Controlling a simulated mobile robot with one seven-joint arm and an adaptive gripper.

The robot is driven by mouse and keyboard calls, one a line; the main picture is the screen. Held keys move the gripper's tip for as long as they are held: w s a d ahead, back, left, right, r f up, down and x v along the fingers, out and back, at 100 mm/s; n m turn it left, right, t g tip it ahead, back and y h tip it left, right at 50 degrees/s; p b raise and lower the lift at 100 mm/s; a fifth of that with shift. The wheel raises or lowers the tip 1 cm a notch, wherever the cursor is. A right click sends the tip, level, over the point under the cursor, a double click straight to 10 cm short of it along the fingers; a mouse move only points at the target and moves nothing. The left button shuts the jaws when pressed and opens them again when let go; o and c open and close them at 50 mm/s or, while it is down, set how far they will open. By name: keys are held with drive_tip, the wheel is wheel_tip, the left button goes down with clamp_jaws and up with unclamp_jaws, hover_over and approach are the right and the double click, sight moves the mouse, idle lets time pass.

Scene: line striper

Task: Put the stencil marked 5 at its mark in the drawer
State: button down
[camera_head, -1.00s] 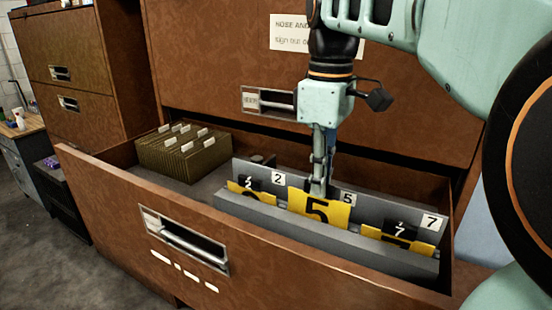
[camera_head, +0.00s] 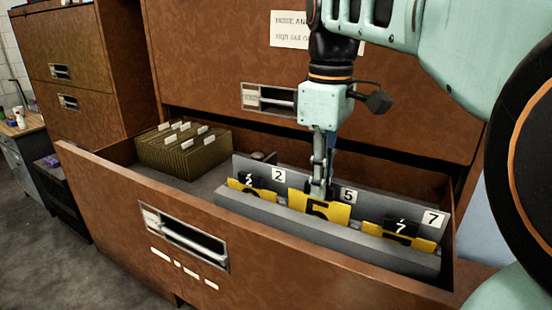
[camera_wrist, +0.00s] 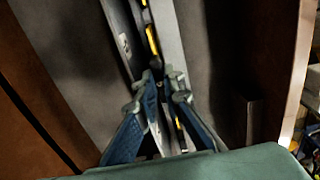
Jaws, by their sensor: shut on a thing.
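The yellow stencil marked 5 (camera_head: 319,208) is upright in the grey rack (camera_head: 390,262) inside the open drawer (camera_head: 110,205). Its lower edge is hidden behind the rack's front wall. It stands between the stencil at the 2 tag and the one at the 7 tag. The white 5 tag (camera_head: 349,196) is on the rack's back wall, just right of the stencil's top. My gripper (camera_head: 320,190) points down and is shut on the stencil's top edge. My gripper also shows in the wrist view (camera_wrist: 163,88), where the stencil is mostly hidden by the fingers.
A yellow stencil (camera_head: 252,190) with a black tab sits left in the rack, by the 2 tag (camera_head: 278,175). Another (camera_head: 398,236) sits right, by the 7 tag (camera_head: 432,218). Olive hanging folders (camera_head: 185,153) fill the drawer's back left. The closed cabinet front rises behind.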

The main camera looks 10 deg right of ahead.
drive_tip(key=shift+f+b, duration=0.55)
drive_tip(key=shift+f, duration=0.45)
drive_tip(key=c, duration=2)
unclamp_jaws()
drive_tip(key=shift+o, duration=0.8)
drive_tip(key=shift+o, duration=0.9)
drive_tip(key=shift+r, duration=0.15)
wheel_tip(320, 180, up, 5)
drive_tip(key=p, duration=0.5)
drive_tip(key=shift+r, duration=0.9)
